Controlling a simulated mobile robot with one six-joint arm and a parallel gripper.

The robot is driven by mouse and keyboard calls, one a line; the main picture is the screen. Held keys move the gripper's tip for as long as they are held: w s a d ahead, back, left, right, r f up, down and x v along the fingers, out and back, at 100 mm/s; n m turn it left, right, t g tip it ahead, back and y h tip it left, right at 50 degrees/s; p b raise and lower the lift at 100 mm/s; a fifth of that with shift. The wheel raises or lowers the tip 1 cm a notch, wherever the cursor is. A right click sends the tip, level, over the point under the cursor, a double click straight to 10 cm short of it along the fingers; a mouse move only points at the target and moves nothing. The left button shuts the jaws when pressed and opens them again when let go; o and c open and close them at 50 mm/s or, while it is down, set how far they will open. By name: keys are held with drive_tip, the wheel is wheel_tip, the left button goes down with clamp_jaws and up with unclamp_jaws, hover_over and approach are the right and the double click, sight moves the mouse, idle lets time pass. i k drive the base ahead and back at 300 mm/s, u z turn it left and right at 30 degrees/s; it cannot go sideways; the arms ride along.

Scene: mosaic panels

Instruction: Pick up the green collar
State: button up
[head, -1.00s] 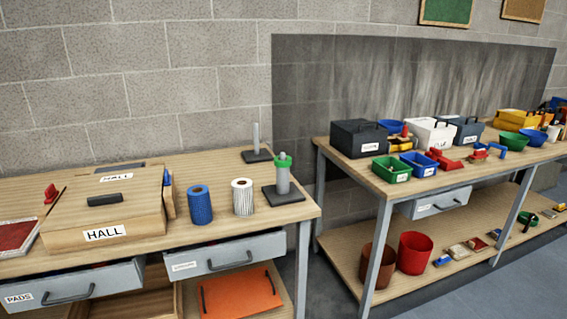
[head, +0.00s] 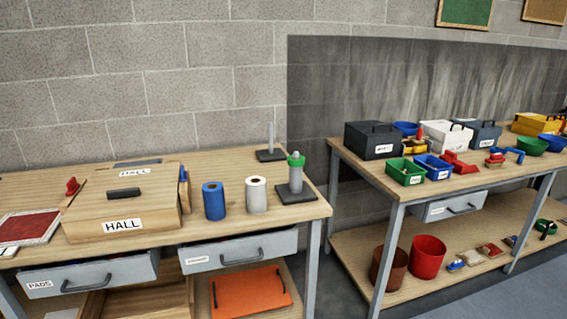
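The green collar (head: 296,160) is a small green ring around the upper part of a grey post (head: 295,178). The post stands upright on a dark square base near the right end of the left wooden table (head: 100,260). The collar sits near the top of the post, with a light tip showing above it. No part of my gripper shows in the head view.
A blue roll (head: 214,201) and a white roll (head: 256,195) stand just left of the post. A bare post (head: 270,138) stands behind it. A wooden box labelled HALL (head: 150,210) is further left. A gap separates the right table (head: 365,168), crowded with bins.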

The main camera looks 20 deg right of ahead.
sight(292, 162)
drive_tip(key=u, duration=0.35)
drive_tip(key=k, duration=0.25)
drive_tip(key=u, duration=3.35)
drive_tip(key=k, duration=1.55)
drive_tip(key=z, duration=0.6)
